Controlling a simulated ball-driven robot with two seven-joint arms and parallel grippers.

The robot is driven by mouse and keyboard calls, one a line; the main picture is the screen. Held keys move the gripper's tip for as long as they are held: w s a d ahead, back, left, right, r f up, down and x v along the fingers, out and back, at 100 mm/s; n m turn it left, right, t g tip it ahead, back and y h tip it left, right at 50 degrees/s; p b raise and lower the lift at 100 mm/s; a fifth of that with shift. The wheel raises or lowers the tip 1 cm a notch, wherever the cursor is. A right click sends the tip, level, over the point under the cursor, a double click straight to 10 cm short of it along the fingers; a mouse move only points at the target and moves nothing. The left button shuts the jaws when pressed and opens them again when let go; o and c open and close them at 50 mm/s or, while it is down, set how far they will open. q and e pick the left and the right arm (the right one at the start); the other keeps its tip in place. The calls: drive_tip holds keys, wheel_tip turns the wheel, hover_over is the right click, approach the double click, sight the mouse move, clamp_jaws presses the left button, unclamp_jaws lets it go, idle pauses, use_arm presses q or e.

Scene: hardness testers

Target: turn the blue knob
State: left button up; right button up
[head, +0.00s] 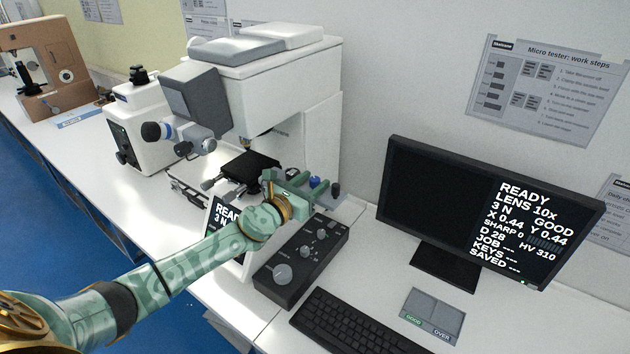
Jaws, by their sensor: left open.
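The blue knob (315,182) is a small blue piece at the right side of the white hardness tester (262,85), low down behind my left gripper. My left gripper (318,194) is open, and its arm reaches in from the lower left. The knob shows right at the gripper's fingers, and the gripper hides part of the area around it. I cannot tell whether the fingers touch the knob. My right gripper is not in view.
A black control box (265,283) with several grey knobs stands just in front of the gripper. A keyboard (350,322), a grey pad (432,315) and a monitor (440,195) reading READY are to the right. The tester's small screen (226,218) is partly behind my arm.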

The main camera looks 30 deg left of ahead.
use_arm(q)
drive_tip(key=shift+w+d, duration=0.1)
drive_tip(key=shift+w, duration=0.65)
drive_tip(key=c, duration=0.9)
drive_tip(key=shift+c, duration=0.2)
